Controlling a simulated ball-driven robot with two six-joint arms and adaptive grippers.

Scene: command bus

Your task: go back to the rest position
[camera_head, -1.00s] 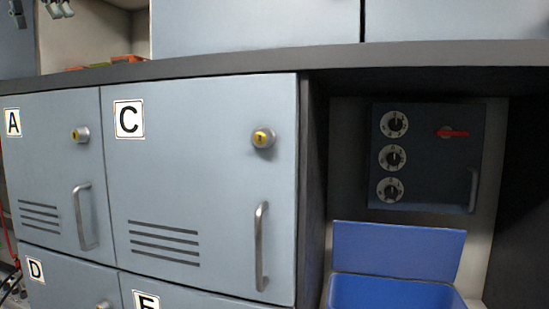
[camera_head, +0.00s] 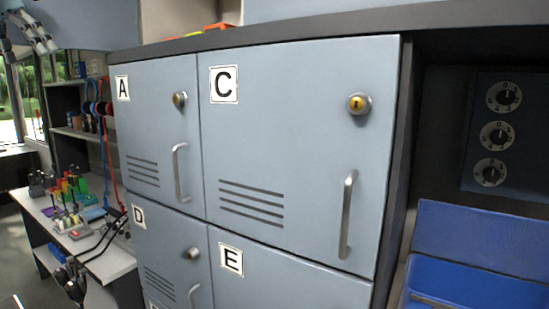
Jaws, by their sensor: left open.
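My left gripper (camera_head: 45,46) shows at the top left corner of the head view, with pale metallic fingers pointing down. It is open and I see nothing between its fingers. It hangs in front of the upper cabinet area, apart from the locker doors. The rest of the left arm is mostly cut off by the frame. My right gripper is not in view.
Grey locker doors A (camera_head: 152,122), C (camera_head: 290,140), D (camera_head: 165,250) and E (camera_head: 290,275) are closed. A dark panel with dials (camera_head: 500,135) and a blue bin (camera_head: 480,285) are at right. A workbench (camera_head: 105,265) with tools stands at left.

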